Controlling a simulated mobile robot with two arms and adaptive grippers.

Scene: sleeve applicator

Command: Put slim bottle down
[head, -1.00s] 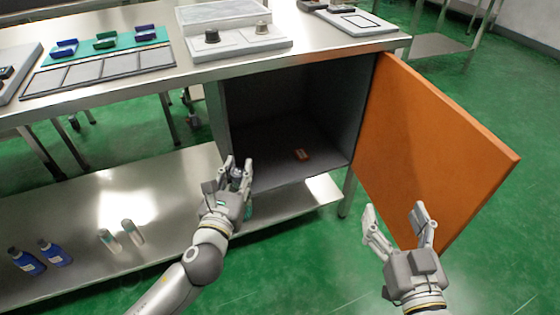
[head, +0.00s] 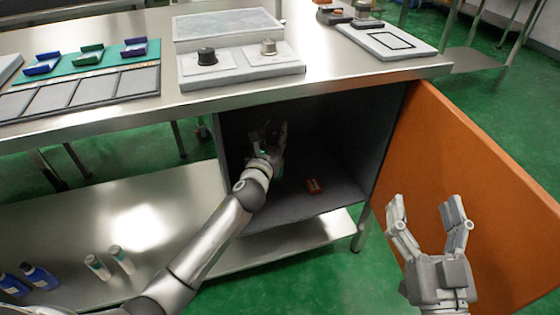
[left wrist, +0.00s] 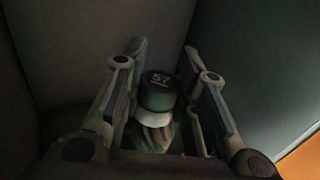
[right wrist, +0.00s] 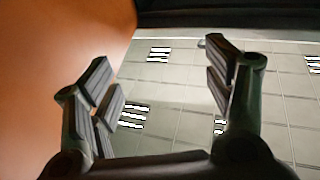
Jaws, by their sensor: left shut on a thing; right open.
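My left gripper (head: 270,140) is inside the open cabinet under the table. It is shut on the slim bottle, whose dark cap marked 57 (left wrist: 158,82) and pale neck show between the fingers in the left wrist view. The bottle's lower part is hidden, and I cannot tell whether it touches the cabinet floor (head: 300,203). My right gripper (head: 427,205) is open and empty, in front of the orange cabinet door.
The orange door (head: 490,190) stands swung open to the right. A small orange-red object (head: 314,186) lies on the cabinet floor. White bottles (head: 97,267) and blue bottles (head: 40,279) stand on the low shelf at left. The cabinet floor's right side is clear.

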